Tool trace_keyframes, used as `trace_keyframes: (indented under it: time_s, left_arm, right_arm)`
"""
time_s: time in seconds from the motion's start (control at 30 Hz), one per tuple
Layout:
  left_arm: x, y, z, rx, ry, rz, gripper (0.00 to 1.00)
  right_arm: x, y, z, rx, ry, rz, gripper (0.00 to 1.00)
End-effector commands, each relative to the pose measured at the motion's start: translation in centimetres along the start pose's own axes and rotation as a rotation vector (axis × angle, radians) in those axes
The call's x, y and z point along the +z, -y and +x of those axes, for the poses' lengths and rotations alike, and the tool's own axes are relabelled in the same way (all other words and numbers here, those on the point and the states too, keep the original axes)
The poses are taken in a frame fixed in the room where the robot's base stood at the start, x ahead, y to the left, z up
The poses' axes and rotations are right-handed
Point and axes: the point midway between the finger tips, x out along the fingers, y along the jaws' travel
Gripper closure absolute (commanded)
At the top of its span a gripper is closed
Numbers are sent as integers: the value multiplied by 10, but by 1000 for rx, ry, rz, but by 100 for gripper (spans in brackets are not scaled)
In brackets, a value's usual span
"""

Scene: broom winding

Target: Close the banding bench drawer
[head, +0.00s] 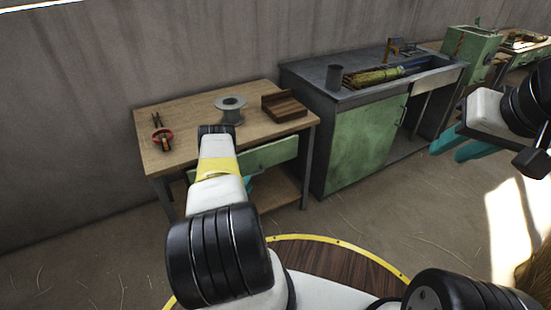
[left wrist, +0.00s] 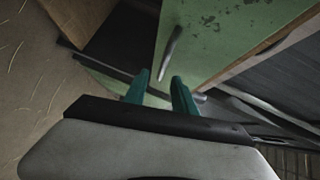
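The banding bench (head: 185,112) is a wooden-topped table at the left in the head view. Its green drawer front (head: 272,154) shows below the top, partly hidden by my left arm; how far it stands out is hard to tell. In the left wrist view the green front (left wrist: 215,40) carries a grey bar handle (left wrist: 171,52). My left gripper (left wrist: 160,92) is open and empty, its teal fingers apart just below the handle and not around it. In the head view it is mostly hidden behind my forearm. My right gripper (head: 464,146) is open and empty at the right.
A green cabinet bench (head: 365,145) stands to the right, holding a cup (head: 334,77) and a broom (head: 375,76). The floor in front is clear.

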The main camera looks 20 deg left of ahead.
Motion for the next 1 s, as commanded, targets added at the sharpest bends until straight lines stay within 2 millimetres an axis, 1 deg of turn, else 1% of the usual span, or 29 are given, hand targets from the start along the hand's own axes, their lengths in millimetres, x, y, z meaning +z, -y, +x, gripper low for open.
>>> trace_keyframes:
  time_s: [0.03, 0.07, 0.17, 0.27, 0.5, 0.6, 0.77, 1.0]
  left_arm:
    - [6, -1, -7, -17, 9, -2, 68]
    - [8, -1, -10, -28, 12, -3, 68]
    - [11, 1, -8, -43, 16, -3, 68]
    - [10, 2, 5, -45, 14, -2, 68]
    - [11, 3, 44, -43, 14, -4, 68]
    - [11, 4, 56, -44, 14, -3, 68]
    - [11, 4, 65, -42, 15, -3, 68]
    - [11, 4, 65, -41, 15, -4, 68]
  right_arm:
    - [0, 0, 0, 0, 0, 0, 68]
    - [0, 0, 0, 0, 0, 0, 68]
    - [0, 0, 0, 0, 0, 0, 68]
    - [0, 0, 0, 0, 0, 0, 68]
    - [0, 0, 0, 0, 0, 0, 68]
    - [0, 0, 0, 0, 0, 0, 68]
    - [0, 0, 0, 0, 0, 0, 68]
    - [0, 0, 0, 0, 0, 0, 68]
